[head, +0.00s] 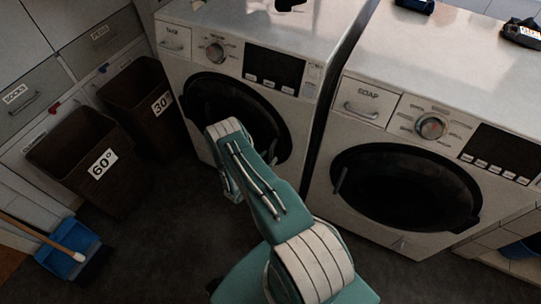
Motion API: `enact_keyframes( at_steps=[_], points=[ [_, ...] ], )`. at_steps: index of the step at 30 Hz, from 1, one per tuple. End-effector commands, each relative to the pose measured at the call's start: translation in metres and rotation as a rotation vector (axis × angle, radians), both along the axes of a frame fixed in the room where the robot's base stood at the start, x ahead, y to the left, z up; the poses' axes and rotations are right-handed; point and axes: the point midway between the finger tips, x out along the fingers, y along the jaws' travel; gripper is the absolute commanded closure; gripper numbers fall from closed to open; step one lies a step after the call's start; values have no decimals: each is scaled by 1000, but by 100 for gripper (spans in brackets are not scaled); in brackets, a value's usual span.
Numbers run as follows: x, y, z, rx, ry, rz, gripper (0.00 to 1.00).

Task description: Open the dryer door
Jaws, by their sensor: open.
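Two white front-loading machines stand side by side. The left machine (313,40) has a drawer with a small label that I cannot read surely; it looks like the dryer. Its round dark door (205,93) looks shut. A dark upright piece, perhaps the handle (273,150), shows at the door's right side. My teal and white arm reaches up from the bottom and covers the lower middle of this door. My gripper is hidden behind my own arm, so its fingers and any contact with the door do not show.
The right machine (315,205), with a SOAP drawer (365,102), has a shut round door (405,187). Dark laundry bins marked 60° (75,150) and 30° (138,92) stand at left. A blue dustpan (67,262) lies at lower left. Dark floor is clear before the left machine.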

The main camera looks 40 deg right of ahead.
Motion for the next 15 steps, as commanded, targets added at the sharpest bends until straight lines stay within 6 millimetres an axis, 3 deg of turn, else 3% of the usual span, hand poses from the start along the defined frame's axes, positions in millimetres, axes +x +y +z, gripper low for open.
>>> enact_keyframes(
  at_steps=[4, 12, 13, 15],
  points=[
    [2, -12, 0, 0, 2, -1, 40],
    [2, -14, 0, 0, 1, 0, 40],
    [2, -14, 0, 0, 1, 0, 45],
    [2, -14, 0, 0, 1, 0, 76]
  ],
)
